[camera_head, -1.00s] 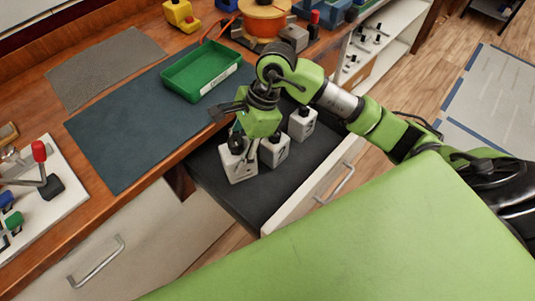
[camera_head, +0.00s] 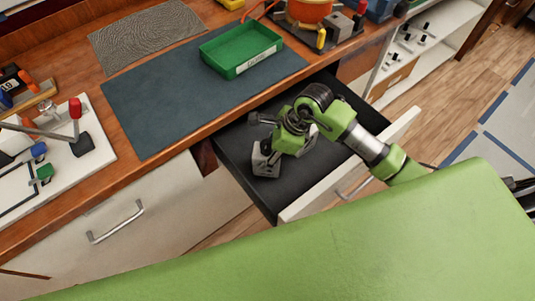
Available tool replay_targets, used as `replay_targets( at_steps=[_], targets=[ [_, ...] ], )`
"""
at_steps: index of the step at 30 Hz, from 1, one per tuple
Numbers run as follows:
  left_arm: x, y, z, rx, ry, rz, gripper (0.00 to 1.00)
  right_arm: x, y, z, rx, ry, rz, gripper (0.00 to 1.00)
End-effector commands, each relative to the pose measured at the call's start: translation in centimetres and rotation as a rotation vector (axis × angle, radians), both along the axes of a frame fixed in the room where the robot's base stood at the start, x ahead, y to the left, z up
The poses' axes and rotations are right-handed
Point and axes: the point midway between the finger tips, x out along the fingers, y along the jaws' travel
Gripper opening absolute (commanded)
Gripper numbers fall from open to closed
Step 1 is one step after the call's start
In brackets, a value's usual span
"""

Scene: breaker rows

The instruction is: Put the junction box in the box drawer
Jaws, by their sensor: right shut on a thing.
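The box drawer (camera_head: 246,174) stands open below the bench, with a dark floor and a white front. A pale grey junction box (camera_head: 265,161) sits at its left end, partly under my gripper. Part of another pale box (camera_head: 309,140) shows just right of the gripper. My right gripper (camera_head: 281,140) is over the drawer, low down, and is shut on a junction box. The gripper and wrist hide its fingertips and much of the boxes, so I cannot tell exactly which one it grips or whether it touches the drawer floor. My left gripper is out of view.
A green tray (camera_head: 238,66) stands on a dark blue mat (camera_head: 165,108) on the wooden bench. A white board (camera_head: 96,150) with a red-knobbed lever is at left. A closed drawer handle (camera_head: 116,222) is below. An orange spool (camera_head: 309,10) is at the back.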

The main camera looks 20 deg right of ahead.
Motion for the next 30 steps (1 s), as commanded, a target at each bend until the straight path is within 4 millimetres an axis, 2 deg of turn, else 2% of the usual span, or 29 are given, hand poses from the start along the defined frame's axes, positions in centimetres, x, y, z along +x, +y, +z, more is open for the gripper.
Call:
replay_targets(
  at_steps=[3, 13, 14, 15, 25, 30],
  targets=[
    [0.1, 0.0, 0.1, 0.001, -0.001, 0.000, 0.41, 0.0, 0.1, -0.9, 0.002, -0.002, 0.000, 0.07],
    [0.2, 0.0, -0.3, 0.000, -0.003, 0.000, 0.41, 0.1, 0.0, -1.4, 0.001, -0.002, 0.001, 0.07],
    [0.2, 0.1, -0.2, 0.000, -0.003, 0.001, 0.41, 0.0, 0.0, -1.3, 0.000, 0.000, 0.001, 0.50],
    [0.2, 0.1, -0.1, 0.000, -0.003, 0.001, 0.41, 0.0, 0.0, -1.3, 0.000, 0.000, 0.001, 0.59],
    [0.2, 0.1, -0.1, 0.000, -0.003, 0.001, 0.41, 0.0, 0.0, -1.2, 0.000, 0.000, 0.001, 0.59],
    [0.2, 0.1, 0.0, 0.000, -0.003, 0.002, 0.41, -0.1, -0.5, 0.0, -0.001, -0.002, 0.000, 0.59]
  ],
)
